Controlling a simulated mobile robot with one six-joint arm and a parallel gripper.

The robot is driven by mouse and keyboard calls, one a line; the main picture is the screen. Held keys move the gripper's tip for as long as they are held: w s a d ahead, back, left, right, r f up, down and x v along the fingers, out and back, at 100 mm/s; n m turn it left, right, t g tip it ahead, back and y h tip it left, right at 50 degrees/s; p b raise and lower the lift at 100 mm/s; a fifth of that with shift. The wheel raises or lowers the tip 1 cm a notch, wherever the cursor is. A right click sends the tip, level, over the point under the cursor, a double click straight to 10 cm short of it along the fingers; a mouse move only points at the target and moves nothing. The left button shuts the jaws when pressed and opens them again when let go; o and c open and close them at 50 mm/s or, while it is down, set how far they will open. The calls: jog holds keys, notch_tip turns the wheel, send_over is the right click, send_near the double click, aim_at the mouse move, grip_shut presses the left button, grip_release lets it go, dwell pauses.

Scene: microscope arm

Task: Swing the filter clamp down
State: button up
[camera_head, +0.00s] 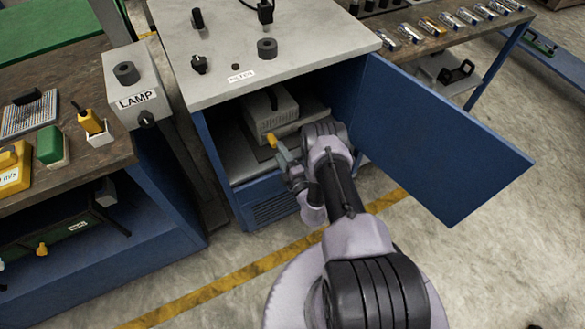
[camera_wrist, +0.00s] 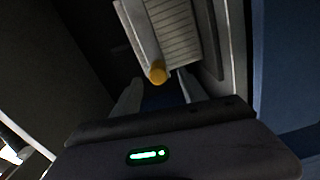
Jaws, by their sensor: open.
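A small yellow-orange knob (camera_head: 271,140), which looks like the end of the filter clamp, is in front of a pale ribbed box (camera_head: 263,118) inside the open cabinet. In the wrist view the round knob (camera_wrist: 157,72) stands out between and just beyond the tips of my two fingers, in front of the ribbed box (camera_wrist: 174,30). The rest of the clamp is hidden or too dark to make out. My gripper (camera_head: 281,153) is open; in the wrist view its fingers (camera_wrist: 160,80) are apart on either side of the knob, and I cannot tell whether they touch it.
The blue cabinet door (camera_head: 450,140) stands open to the right of my arm. The cabinet's grey top (camera_head: 320,45) is above my gripper and carries several knobs. A box labelled LAMP (camera_head: 135,90) and a cluttered bench (camera_head: 95,150) are on the left. The floor in front is clear.

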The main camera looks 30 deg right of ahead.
jog(key=s+p, duration=0.4)
jog(key=s, duration=0.7)
jog(key=shift+s, duration=0.25)
